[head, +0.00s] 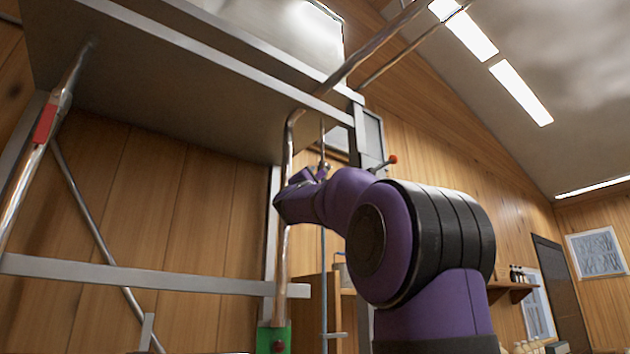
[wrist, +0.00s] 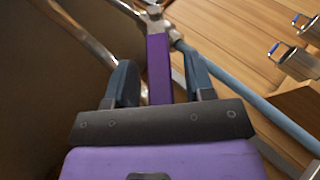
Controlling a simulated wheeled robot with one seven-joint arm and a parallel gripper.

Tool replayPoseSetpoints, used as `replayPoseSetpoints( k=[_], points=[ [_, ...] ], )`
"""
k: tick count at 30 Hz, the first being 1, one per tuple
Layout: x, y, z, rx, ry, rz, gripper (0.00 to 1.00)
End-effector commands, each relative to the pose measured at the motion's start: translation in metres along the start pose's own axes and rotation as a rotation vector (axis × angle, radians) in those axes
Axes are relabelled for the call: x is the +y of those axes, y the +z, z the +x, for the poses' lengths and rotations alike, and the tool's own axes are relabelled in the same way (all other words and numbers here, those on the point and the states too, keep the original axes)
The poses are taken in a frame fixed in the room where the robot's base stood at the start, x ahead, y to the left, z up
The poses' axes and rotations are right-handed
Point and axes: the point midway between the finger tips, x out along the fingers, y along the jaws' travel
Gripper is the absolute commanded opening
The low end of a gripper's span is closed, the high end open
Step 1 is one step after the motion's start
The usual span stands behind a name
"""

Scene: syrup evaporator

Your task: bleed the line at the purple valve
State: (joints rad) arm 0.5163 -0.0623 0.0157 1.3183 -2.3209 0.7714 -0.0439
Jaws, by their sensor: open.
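The purple valve handle (wrist: 158,62) is a flat bar in the wrist view. It runs from a metal valve body (wrist: 154,16) at the top toward my gripper (wrist: 158,78). The two dark blue-grey fingers stand open, one on each side of the handle, with a visible gap on the right side. In the head view my purple arm reaches up to the pipes under the pan, and the wrist hides most of the valve and the fingers.
A metal pan (head: 190,85) overhangs the arm. A copper pipe (head: 284,250) runs upright beside the wrist. A red handle (head: 46,122) is on the far-left pipe, and a green fitting (head: 273,339) is low down. A blue pipe (wrist: 240,95) slants right in the wrist view.

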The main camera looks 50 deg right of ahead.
Motion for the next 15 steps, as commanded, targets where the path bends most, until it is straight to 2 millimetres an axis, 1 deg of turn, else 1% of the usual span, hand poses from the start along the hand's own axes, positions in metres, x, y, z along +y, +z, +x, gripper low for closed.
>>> replayPoseSetpoints(
  k=[8,11,12,14,15],
  points=[
    [-0.0001,0.0001,0.0012,0.0,0.0,0.0,0.49],
    [0.0,0.0001,0.0011,0.0,0.0,0.0,0.28],
    [0.0,0.0001,0.0011,0.0,0.0,0.0,0.19],
    [0.0,0.0001,0.0011,0.0,0.0,0.0,0.05],
    [0.0,0.0002,0.001,0.0,0.0,0.001,0.0]
  ],
)
